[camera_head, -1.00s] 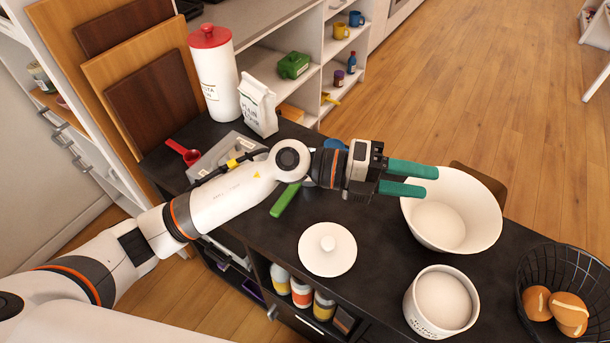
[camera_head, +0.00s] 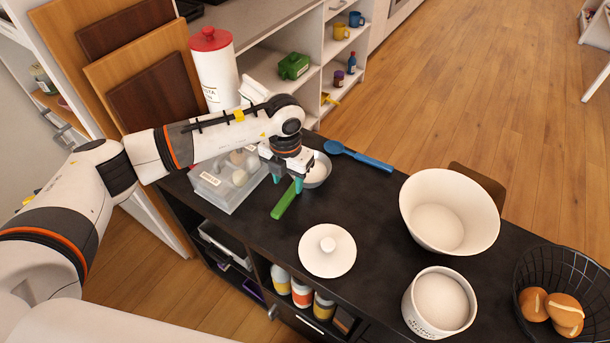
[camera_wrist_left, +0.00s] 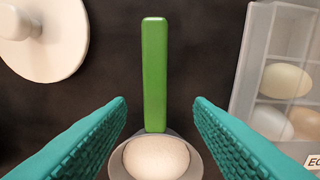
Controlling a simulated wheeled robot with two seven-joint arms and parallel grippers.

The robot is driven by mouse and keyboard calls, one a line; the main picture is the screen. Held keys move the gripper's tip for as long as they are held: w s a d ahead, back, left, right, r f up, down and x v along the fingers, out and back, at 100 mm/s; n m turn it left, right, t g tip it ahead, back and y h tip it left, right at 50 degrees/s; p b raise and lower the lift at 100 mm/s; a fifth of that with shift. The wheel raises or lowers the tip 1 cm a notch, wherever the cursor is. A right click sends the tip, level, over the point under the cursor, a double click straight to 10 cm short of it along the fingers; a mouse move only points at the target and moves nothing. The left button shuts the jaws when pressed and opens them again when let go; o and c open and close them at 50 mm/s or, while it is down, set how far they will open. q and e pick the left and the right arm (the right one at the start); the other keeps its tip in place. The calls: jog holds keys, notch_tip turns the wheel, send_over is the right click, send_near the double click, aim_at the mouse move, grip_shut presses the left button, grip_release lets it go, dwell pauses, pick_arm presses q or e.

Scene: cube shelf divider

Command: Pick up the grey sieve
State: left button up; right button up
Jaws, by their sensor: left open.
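The grey sieve appears to be the round grey bowl (camera_head: 318,171) with a green handle (camera_head: 284,202), lying on the dark counter. In the left wrist view the grey rim (camera_wrist_left: 195,163) shows at the bottom, with a pale, egg-like rounded thing (camera_wrist_left: 156,158) in it. The green handle (camera_wrist_left: 154,75) runs up from it in that view. My left gripper (camera_head: 287,182) is open and points down over the handle, near the bowl. In the left wrist view its teal fingers (camera_wrist_left: 161,112) are on either side of the handle's bowl end, apart from it. My right gripper is not in view.
A clear egg box (camera_head: 225,193) stands close on the left. A white lid (camera_head: 327,250) lies in front, and a blue spoon (camera_head: 360,156) lies behind right. A large white bowl (camera_head: 450,245), white pot (camera_head: 438,329) and wire basket (camera_head: 590,275) stand right. Bare counter lies between.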

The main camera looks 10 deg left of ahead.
aim_at(289, 193)
pick_arm(q)
jog(key=shift+s+d+f+p, duration=0.15)
jog(key=shift+f+p, duration=0.25)
jog(key=shift+f, duration=1.1)
jog(key=shift+s+d+f+p, duration=0.15)
jog(key=shift+f+p, duration=0.2)
jog(key=shift+f, duration=1.15)
jog(key=shift+a, duration=0.1)
grip_shut()
